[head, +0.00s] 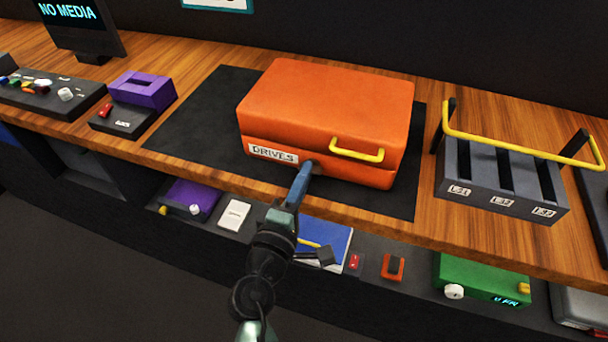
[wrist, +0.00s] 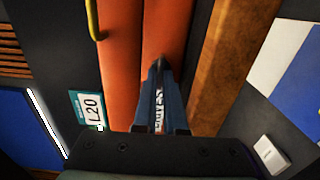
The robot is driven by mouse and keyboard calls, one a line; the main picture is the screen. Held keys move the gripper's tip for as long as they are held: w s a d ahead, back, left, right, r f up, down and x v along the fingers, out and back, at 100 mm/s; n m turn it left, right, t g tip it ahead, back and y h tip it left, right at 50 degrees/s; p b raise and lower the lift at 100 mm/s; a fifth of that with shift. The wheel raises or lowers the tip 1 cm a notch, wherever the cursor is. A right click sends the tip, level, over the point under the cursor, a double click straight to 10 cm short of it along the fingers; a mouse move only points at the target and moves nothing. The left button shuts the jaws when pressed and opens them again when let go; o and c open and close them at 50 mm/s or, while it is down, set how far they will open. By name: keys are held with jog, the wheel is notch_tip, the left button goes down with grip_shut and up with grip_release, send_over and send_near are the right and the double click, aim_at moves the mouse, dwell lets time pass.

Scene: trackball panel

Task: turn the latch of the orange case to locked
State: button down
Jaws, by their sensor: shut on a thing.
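The orange case (head: 325,100) lies closed on a dark mat, with a white DRIVES label (head: 272,153) on its front at the left and a yellow handle (head: 357,150) at the right. My gripper (head: 307,172) reaches up to the case front between label and handle. Its blue fingers are shut on the small dark latch (head: 315,167), which is mostly hidden by them. In the wrist view my gripper (wrist: 160,68) points at the seam side of the orange case (wrist: 122,50). Which way the latch is turned cannot be told.
A purple device (head: 142,90) stands left of the dark mat (head: 205,120), and a grey slotted rack (head: 490,175) with a yellow bar stands right. The wooden counter edge (head: 190,178) runs below the case, above a lower shelf of small devices.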

jog(key=c, duration=1)
grip_release()
jog(key=b+v, duration=0.1)
jog(key=v, duration=1.2)
jog(key=shift+b, duration=0.35)
